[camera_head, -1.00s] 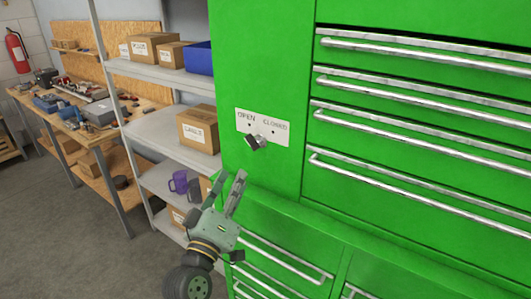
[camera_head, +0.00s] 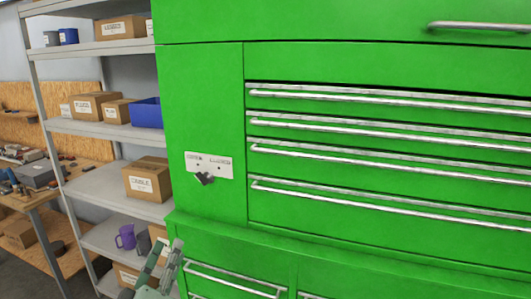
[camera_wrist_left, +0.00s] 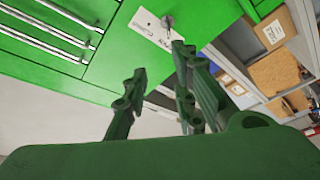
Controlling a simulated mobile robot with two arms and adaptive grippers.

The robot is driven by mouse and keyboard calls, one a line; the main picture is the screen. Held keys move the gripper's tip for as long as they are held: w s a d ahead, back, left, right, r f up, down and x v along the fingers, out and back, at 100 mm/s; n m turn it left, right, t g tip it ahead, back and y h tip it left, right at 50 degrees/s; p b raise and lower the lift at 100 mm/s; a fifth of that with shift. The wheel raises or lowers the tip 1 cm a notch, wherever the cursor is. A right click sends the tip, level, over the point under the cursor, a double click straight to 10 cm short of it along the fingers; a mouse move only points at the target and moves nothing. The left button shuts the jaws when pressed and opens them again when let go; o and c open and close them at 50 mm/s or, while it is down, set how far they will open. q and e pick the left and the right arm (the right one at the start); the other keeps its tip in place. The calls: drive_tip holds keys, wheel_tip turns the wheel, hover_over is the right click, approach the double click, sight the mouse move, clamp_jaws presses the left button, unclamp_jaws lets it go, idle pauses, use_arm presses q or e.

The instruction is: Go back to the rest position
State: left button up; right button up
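The green tool cabinet (camera_head: 205,110) fills the middle and right of the head view, its drawers shut. A white label plate (camera_head: 222,164) with a dark key or knob (camera_head: 204,178) sits on its left panel. My left gripper (camera_head: 164,258) shows at the bottom of the head view, below and left of the plate, apart from it. In the left wrist view its two fingers (camera_wrist_left: 158,75) are spread with nothing between them. The plate (camera_wrist_left: 150,28) also shows there, beyond the fingertips. My right gripper is not in view.
A grey shelf unit (camera_head: 100,128) with cardboard boxes (camera_head: 147,180), a blue bin (camera_head: 146,111) and a purple mug (camera_head: 126,237) stands left of the cabinet. A wooden workbench (camera_head: 88,177) with tools is at the far left.

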use_arm(q)
drive_tip(key=s+d+f+m+g+h, duration=0.1)
drive_tip(key=s+d+f+m+g, duration=0.1)
drive_tip(key=s+f+m+g, duration=0.45)
drive_tip(key=s+d+f+m+g+h, duration=0.1)
drive_tip(key=s+d+f+m+g, duration=0.2)
drive_tip(key=s+f, duration=0.75)
drive_tip(key=s+a+f+m+g+y, duration=0.1)
drive_tip(key=s+a+f+g+y, duration=0.3)
drive_tip(key=s+f+g, duration=0.65)
drive_tip(key=s+f+t+b, duration=0.1)
drive_tip(key=s+f+b, duration=0.15)
drive_tip(key=f, duration=1.25)
drive_tip(key=s+f+t+b, duration=0.1)
drive_tip(key=f+b, duration=0.2)
drive_tip(key=f, duration=1.2)
drive_tip(key=s+a+f+g+b, duration=0.1)
drive_tip(key=s+a+f+b, duration=0.1)
drive_tip(key=s+f, duration=0.7)
drive_tip(key=s+a+f+b, duration=0.1)
drive_tip(key=s+f+b, duration=0.3)
drive_tip(key=s+f, duration=0.5)
wheel_tip(320, 180, down, 7)
drive_tip(key=shift+a+r+g+h, duration=0.2)
drive_tip(key=shift+a+g+h, duration=0.1)
drive_tip(key=shift+a+g, duration=0.1)
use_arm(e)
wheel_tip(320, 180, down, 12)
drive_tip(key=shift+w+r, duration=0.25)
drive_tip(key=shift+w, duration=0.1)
